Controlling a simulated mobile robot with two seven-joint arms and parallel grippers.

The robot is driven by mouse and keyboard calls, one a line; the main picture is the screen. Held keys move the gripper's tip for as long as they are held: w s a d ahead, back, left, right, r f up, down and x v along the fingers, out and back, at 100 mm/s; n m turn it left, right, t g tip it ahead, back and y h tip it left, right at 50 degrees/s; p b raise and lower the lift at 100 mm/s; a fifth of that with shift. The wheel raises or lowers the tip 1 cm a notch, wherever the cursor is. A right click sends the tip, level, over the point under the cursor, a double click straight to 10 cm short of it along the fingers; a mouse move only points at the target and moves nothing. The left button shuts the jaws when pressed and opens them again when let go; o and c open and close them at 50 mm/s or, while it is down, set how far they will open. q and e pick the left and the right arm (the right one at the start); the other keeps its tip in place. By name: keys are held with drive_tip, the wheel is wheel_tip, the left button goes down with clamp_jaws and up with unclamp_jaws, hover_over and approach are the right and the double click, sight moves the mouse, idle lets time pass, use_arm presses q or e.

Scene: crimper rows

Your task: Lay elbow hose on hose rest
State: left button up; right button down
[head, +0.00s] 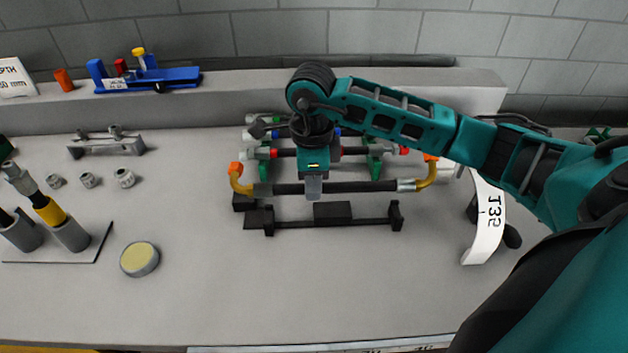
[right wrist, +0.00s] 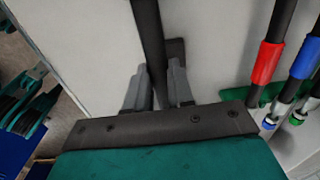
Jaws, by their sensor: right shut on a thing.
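The elbow hose (head: 345,187) is a dark hose with yellow elbows bent up at both ends, orange tips and a silver collar at the right. My right gripper (head: 313,190) is shut on it left of its middle, from above. In the right wrist view the hose (right wrist: 149,40) runs between the two grey fingers (right wrist: 160,88). The hose rest (head: 340,222), a black bar with upright end posts, lies just in front of the hose in the head view. The hose looks apart from it, but the height is hard to tell. My left gripper is not in view.
Behind is a green-footed rack (head: 375,165) with several colour-banded hoses, partly hidden by my arm. A white curved label (head: 486,220) stands at right. A round yellow-topped tin (head: 139,259) and grey cups (head: 70,233) are at left. The front of the bench is clear.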

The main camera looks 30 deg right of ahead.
drive_tip(key=shift+f+b, duration=2.65)
drive_tip(key=shift+f, duration=0.55)
drive_tip(key=shift+f+b, duration=0.1)
drive_tip(key=shift+b, duration=0.2)
drive_tip(key=c, duration=0.9)
unclamp_jaws()
drive_tip(key=shift+f, duration=0.1)
